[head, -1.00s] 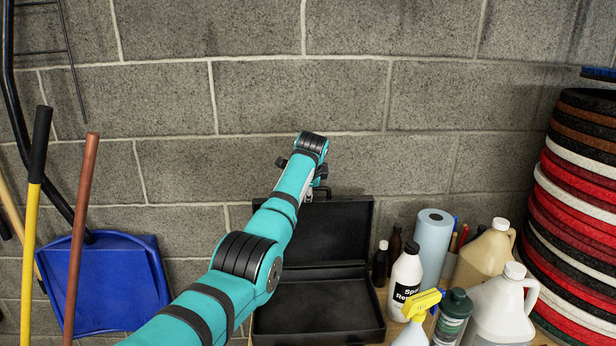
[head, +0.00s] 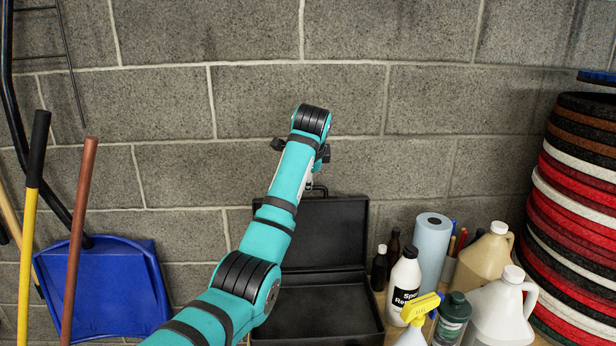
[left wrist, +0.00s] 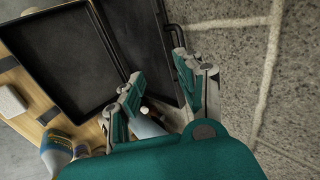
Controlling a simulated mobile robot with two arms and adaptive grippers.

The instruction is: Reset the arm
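My left arm (head: 271,230) is teal with black bands. It reaches up from the bottom of the head view in front of the block wall, its wrist end above the black case. My left gripper is mostly hidden behind the wrist in the head view. In the left wrist view, my left gripper (left wrist: 158,67) has its two fingers spread with nothing between them. The open black case (head: 330,232) has its lid up by the wall and its base empty. The case also shows in the left wrist view (left wrist: 65,60), beyond the fingers. My right gripper is not in view.
Bottles, jugs (head: 498,312) and a blue paper roll (head: 432,250) stand right of the case. A tall stack of coloured pads (head: 580,215) is at the far right. A blue dustpan (head: 110,290) and long handles (head: 78,235) stand at the left. The block wall is close behind.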

